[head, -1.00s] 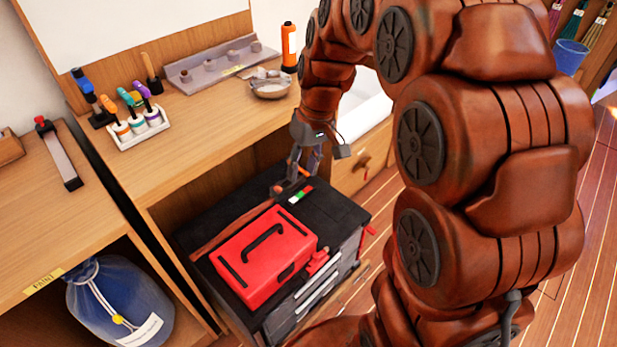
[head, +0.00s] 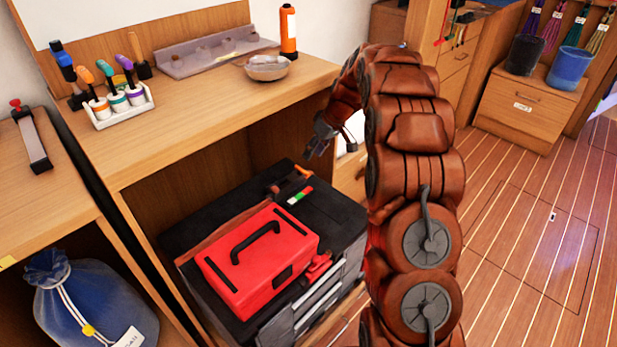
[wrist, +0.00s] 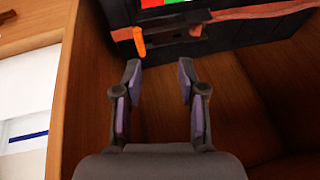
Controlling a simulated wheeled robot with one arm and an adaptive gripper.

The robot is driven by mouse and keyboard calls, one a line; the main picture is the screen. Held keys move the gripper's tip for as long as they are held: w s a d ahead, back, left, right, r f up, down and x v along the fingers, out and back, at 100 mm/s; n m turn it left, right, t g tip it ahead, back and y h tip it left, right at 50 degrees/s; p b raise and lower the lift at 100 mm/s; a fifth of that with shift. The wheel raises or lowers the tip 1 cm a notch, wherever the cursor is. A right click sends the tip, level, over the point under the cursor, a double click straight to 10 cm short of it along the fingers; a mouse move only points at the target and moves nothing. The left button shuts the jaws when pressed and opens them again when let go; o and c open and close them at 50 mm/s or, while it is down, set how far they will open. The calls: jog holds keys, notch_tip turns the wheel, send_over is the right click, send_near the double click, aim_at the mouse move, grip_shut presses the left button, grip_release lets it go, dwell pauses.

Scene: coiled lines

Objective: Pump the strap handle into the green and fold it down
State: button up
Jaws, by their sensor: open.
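The strap handle is a dark lever (head: 289,184) with an orange tip, on the far part of the black chest's top. Its orange tip (wrist: 139,42) also shows in the wrist view. A small gauge strip (head: 299,195) in red, white and green lies beside it; its edge shows at the top of the wrist view (wrist: 160,3). I cannot read the gauge's pointer. The orange-brown strap (head: 213,234) runs across the chest top. My gripper (wrist: 160,80) is open and empty, apart from the handle, above and beyond it in the head view.
A red toolbox (head: 262,262) sits on the black chest (head: 342,212), in front of the handle. The wooden bench top (head: 180,135) overhangs at left, with a bowl (head: 267,67) and an orange bottle (head: 288,30). Open floor (head: 530,240) lies right.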

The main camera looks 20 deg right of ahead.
aim_at(306, 172)
jog(key=shift+t, duration=0.3)
jog(key=shift+w+f+b, duration=0.35)
jog(key=shift+w+f, duration=0.4)
jog(key=shift+f, duration=1)
jog(key=shift+w+f+b, duration=0.3)
jog(key=shift+w+f, duration=0.45)
jog(key=shift+f, duration=1.05)
jog(key=shift+w+f+b, duration=0.35)
jog(key=shift+w+f, duration=0.4)
jog(key=shift+f, duration=1)
jog(key=shift+c, duration=0.2)
grip_shut()
